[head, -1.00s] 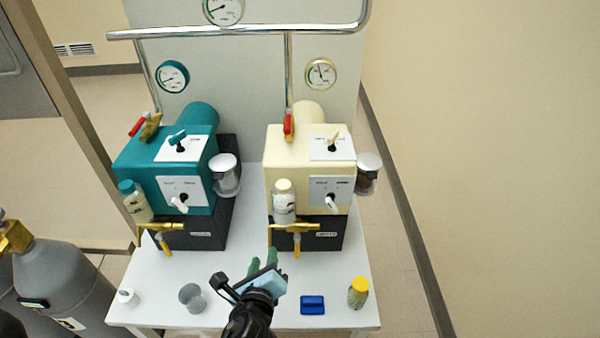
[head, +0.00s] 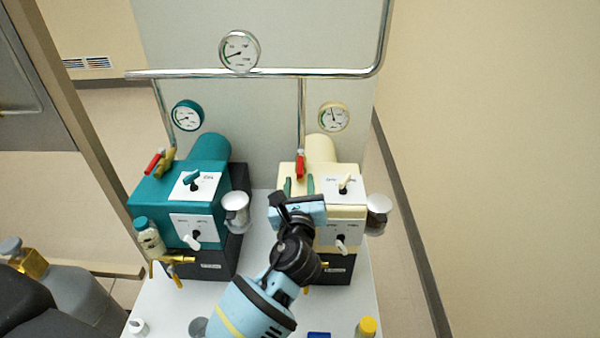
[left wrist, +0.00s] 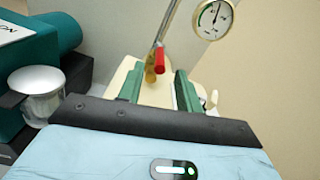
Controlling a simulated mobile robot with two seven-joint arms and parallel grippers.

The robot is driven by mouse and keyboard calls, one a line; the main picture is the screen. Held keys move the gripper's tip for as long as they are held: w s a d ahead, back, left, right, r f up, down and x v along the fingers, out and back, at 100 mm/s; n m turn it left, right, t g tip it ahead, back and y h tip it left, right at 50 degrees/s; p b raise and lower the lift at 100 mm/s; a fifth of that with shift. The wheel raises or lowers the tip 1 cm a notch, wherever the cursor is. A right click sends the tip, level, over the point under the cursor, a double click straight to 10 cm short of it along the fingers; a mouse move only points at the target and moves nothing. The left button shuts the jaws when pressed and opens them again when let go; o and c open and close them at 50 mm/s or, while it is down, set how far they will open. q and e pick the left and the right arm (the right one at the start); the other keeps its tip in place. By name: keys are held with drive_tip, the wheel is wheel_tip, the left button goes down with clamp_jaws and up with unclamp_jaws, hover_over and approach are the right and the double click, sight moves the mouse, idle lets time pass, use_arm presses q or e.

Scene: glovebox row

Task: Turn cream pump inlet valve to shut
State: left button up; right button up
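The cream pump (head: 319,150) stands on the right of the white table. Its inlet valve has a red handle (head: 300,165) at the foot of the vertical pipe, in line with that pipe. In the left wrist view the red handle (left wrist: 160,61) stands beside a brass body (left wrist: 150,74), seen beyond and between my fingertips. My left gripper (head: 299,182) is open and empty, its green fingers over the cream pump's top, short of the handle. In the wrist view the open gripper (left wrist: 159,78) has a clear gap. My right gripper is not in view.
The teal pump (head: 150,187) with its own red-handled valve (head: 153,162) stands to the left. A metal-lidded jar (head: 236,205) sits between the pumps, another (head: 378,205) at the right. Gauges (head: 334,116) and a chrome pipe (head: 250,73) are behind.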

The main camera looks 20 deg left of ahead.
sight(300, 178)
use_arm(q)
drive_tip(key=shift+x, duration=2.15)
clamp_jaws()
